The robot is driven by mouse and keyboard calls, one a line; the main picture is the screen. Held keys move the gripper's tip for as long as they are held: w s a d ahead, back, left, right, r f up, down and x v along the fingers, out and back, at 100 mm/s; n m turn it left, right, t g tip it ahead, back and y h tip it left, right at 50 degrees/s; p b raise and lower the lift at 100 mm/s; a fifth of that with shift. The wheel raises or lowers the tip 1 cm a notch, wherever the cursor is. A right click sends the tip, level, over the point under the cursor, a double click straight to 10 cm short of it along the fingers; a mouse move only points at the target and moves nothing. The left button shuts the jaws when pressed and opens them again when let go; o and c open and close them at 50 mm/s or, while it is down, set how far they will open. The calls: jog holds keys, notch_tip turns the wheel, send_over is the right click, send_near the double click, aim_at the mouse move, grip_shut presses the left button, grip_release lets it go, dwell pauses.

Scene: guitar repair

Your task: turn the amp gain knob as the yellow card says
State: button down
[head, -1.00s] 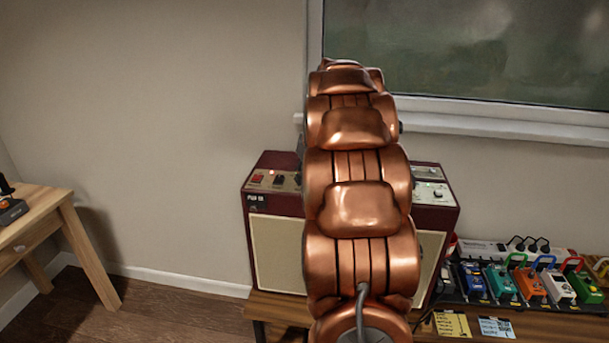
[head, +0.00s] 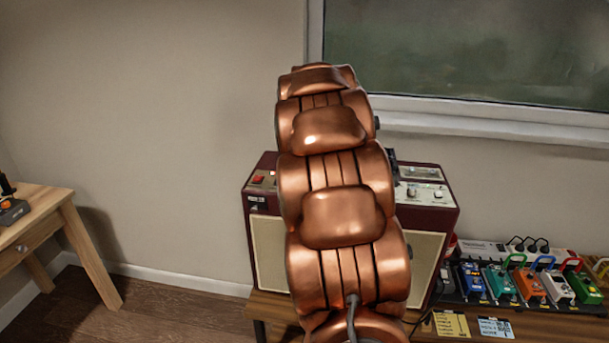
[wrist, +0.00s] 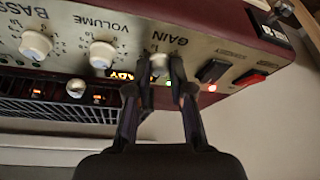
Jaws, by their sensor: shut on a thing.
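The amp (head: 434,219) is a dark red box with a pale grille, on the bench in the head view. My arm covers its middle and hides my gripper there. In the wrist view the cream gain knob (wrist: 159,63) sits under the word GAIN on the panel. My gripper (wrist: 164,74) is shut on it, one finger on each side. The knob's pointer cannot be made out. The yellow card (head: 451,325) lies on the bench front, its writing too small to read.
The volume knob (wrist: 102,54) and bass knob (wrist: 35,45) are left of the gain knob. A black switch (wrist: 213,70) and a red switch (wrist: 249,78) are close on the right. A pedalboard with several pedals (head: 530,286) and a blue card (head: 496,328) are right of the amp.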

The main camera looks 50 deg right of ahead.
jog(key=m+g, duration=0.1)
jog(key=m, duration=0.2)
jog(key=m+g+h, duration=0.1)
jog(key=m, duration=0.2)
jog(key=shift+w+h, duration=0.2)
jog(key=shift+h, duration=0.1)
jog(key=m+g, duration=0.1)
jog(key=m, duration=0.3)
jog(key=shift+w+m, duration=0.15)
jog(key=shift+m, duration=0.15)
jog(key=shift+a+m+g+b, duration=0.1)
jog(key=shift+m+g+b, duration=0.3)
jog(key=shift+m+g, duration=0.45)
jog(key=shift+m, duration=0.25)
jog(key=c, duration=1)
grip_release()
jog(key=shift+c, duration=0.2)
